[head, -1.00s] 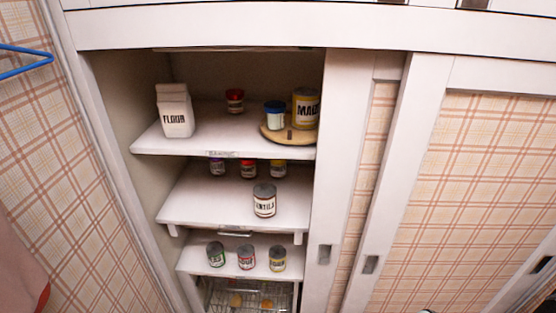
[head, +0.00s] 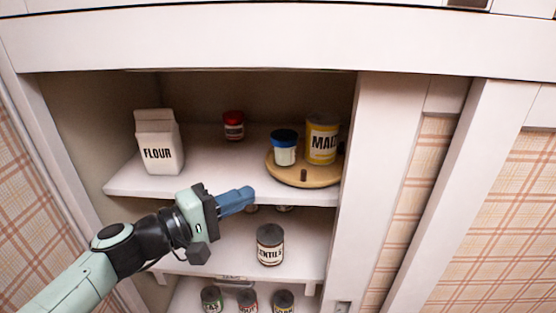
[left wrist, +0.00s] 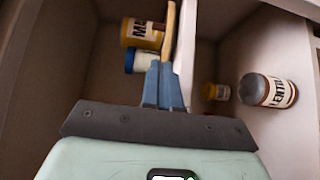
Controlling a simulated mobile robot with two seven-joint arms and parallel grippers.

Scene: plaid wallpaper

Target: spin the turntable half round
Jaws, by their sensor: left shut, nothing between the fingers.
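The turntable (head: 284,175) is a round wooden disc on the right of the upper shelf, partly behind the door post. A small brown peg (head: 303,175) stands near its front rim. A blue-lidded white jar (head: 284,152) and a yellow tin (head: 321,145) stand on it. My left gripper (head: 251,195) has blue fingers, shut and empty, in front of the shelf edge, left of and a little lower than the turntable. In the left wrist view the turntable (left wrist: 170,28) shows edge-on beyond the shut fingers (left wrist: 162,66). My right gripper is out of view.
A flour carton (head: 158,145) and a red-lidded jar (head: 233,125) stand on the upper shelf (head: 210,165). A lentils tin (head: 270,245) stands on the shelf below. The white door post (head: 375,190) bounds the opening on the right. The shelf front left of the turntable is clear.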

